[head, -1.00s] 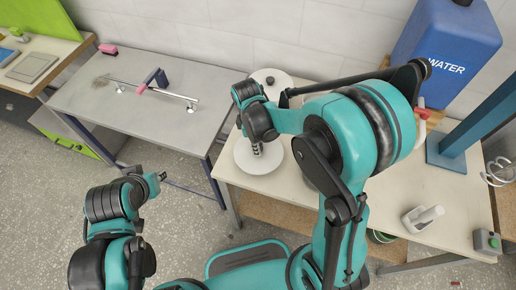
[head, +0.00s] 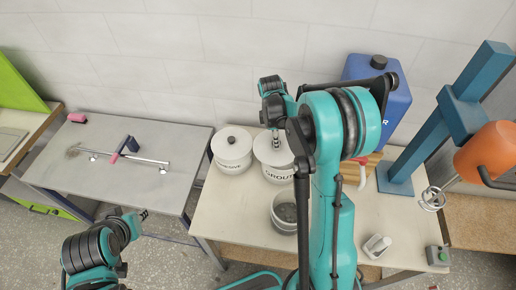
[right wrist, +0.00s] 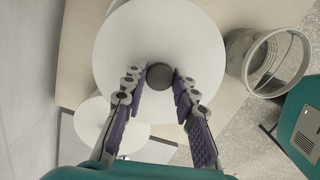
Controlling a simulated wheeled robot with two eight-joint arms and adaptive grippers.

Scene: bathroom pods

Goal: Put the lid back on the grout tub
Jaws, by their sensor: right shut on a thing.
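The grout tub (head: 277,174) is white, labelled GROUT, and stands upright on the right-hand table. Its round white lid (head: 262,148) lies level over the tub's top; whether it is fully seated or slightly above the rim I cannot tell. My right gripper (head: 276,136) points down at the lid's middle. In the right wrist view, the right gripper (right wrist: 160,78) is shut on the dark knob of the lid (right wrist: 160,30), one finger on each side. My left gripper (head: 143,214) is low at the left, away from the tub, its jaw opening too small to judge.
A lidded white adhesive tub (head: 232,157) stands close left of the grout tub. A blue water container (head: 385,110), a blue stand (head: 430,137) and a white tool (head: 377,246) are to the right.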

